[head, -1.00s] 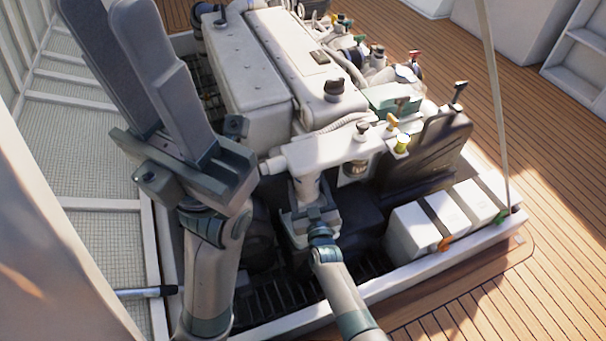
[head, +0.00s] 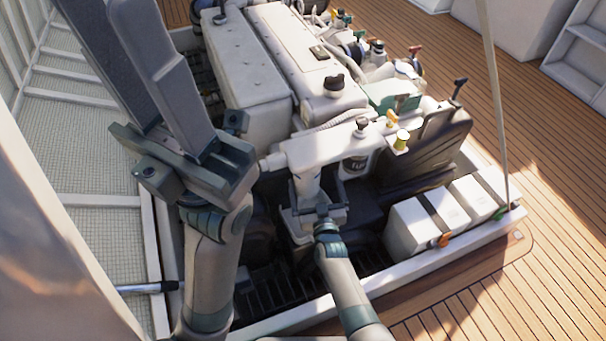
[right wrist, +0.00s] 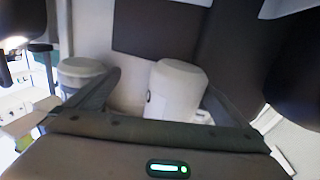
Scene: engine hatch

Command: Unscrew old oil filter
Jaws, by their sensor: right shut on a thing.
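A white cylindrical oil filter (head: 304,182) hangs upright under the white filter housing (head: 325,148) at the near end of the engine. My right gripper (head: 312,208) comes from below and is shut on its lower part. In the right wrist view this filter (right wrist: 178,88) sits between the two fingers (right wrist: 158,100). A second filter (head: 354,166) with a dark label hangs to its right, apart from the gripper. My left gripper (head: 135,62) is raised at the left with its long fingers up, away from the filters. The gap between its fingers cannot be judged.
The large white engine (head: 262,75) fills the hatch behind the filters. White boxes (head: 412,228) stand along the right of the hatch rim (head: 462,240). A thin prop rod (head: 492,90) rises at the right. The wooden deck (head: 550,170) there is clear.

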